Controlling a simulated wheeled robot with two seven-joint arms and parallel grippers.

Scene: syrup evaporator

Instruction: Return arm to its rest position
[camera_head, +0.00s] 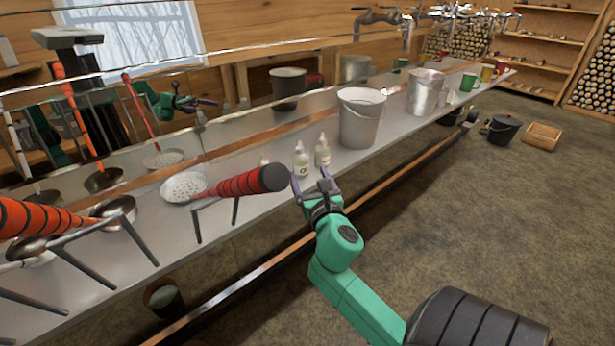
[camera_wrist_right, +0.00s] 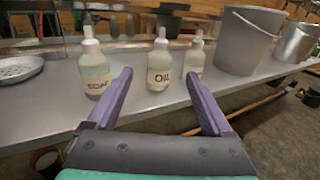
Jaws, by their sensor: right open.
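My right gripper (camera_head: 310,177) is at the front edge of the metal bench (camera_head: 225,222), its arm reaching in from the lower right. In the right wrist view its two purple fingers (camera_wrist_right: 158,76) are spread apart with nothing held between them. A bottle labelled OIL (camera_wrist_right: 158,78) stands upright just beyond the fingertips. A bottle labelled SOAP (camera_wrist_right: 96,72) stands to its left, and another bottle (camera_wrist_right: 196,56) stands behind to its right. Two of the bottles show clearly in the head view, one (camera_head: 301,160) close to the fingertips. My left gripper is out of view.
A ladle's red-and-black handle (camera_head: 240,184) juts over the bench edge left of my gripper. A metal bucket (camera_head: 360,118) stands to the right on the bench. A rail (camera_head: 375,190) runs low along the front. The floor (camera_head: 480,210) at right is open.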

